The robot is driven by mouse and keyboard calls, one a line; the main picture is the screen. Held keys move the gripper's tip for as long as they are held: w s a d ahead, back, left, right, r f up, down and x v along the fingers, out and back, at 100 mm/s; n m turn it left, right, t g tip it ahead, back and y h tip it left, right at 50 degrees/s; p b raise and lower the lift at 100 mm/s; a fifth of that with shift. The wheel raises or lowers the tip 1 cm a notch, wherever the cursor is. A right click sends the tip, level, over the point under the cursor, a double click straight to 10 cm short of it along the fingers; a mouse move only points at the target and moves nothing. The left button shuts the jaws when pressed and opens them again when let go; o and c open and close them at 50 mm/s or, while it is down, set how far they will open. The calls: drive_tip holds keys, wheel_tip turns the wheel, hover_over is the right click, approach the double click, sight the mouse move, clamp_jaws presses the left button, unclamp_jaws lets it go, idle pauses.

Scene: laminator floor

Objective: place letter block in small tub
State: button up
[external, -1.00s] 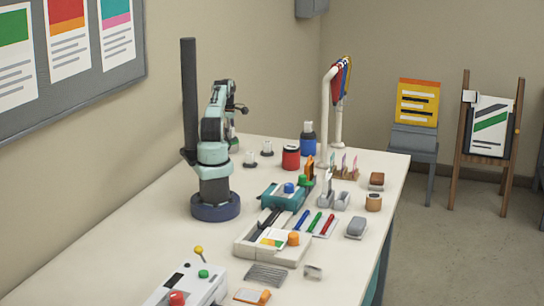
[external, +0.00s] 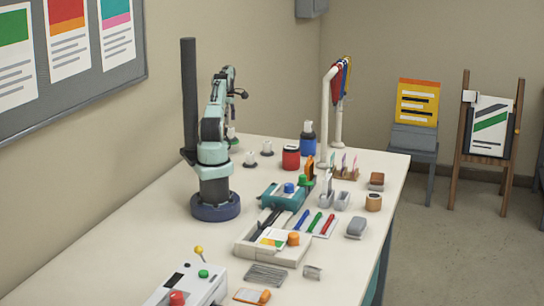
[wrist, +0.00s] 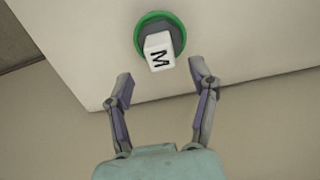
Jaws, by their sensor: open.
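The white letter block (wrist: 160,50) shows a black M in the wrist view. It stands in or over the dark inside of the small green-rimmed tub (wrist: 142,24), and its near end overlaps the rim. I cannot tell how deep it sits. My gripper (wrist: 160,74) is open, with its fingers spread on either side below the block and no finger visibly touching it. In the external view the green tub (external: 234,142) is at the table's far left edge, behind my arm. The fingers are too small to make out there.
The tub is near a table edge, with floor beyond it. A red container (external: 291,158), a blue bottle (external: 308,142) and small dark-based items (external: 267,149) stand to its right. A dark post (external: 189,95) rises beside my arm.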

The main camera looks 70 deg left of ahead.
sight(232, 128)
wheel_tip(232, 128, up, 6)
drive_tip(key=shift+f, duration=0.2)
drive_tip(key=w+d+r+m, duration=0.5)
drive_tip(key=w+d+r, duration=0.3)
drive_tip(key=d, duration=0.3)
drive_tip(key=w+d+r+m, duration=0.1)
drive_tip(key=d+r+m, duration=0.15)
drive_tip(key=d, duration=0.45)
drive_tip(key=d+r+m, duration=0.2)
drive_tip(key=d+m, duration=0.2)
drive_tip(key=d, duration=0.3)
drive_tip(key=s+d+m, duration=0.5)
drive_tip(key=d+m, duration=0.1)
drive_tip(key=d, duration=0.7)
drive_tip(key=s+d+f+m, duration=0.3)
drive_tip(key=s+d+m, duration=0.1)
drive_tip(key=s, duration=0.3)
drive_tip(key=s+d+f+m, duration=0.3)
drive_tip(key=s+d, duration=0.3)
drive_tip(key=s, duration=0.2)
drive_tip(key=shift+s+m+y, duration=0.2)
drive_tip(key=shift+m+y, duration=0.2)
drive_tip(key=shift+m, duration=0.25)
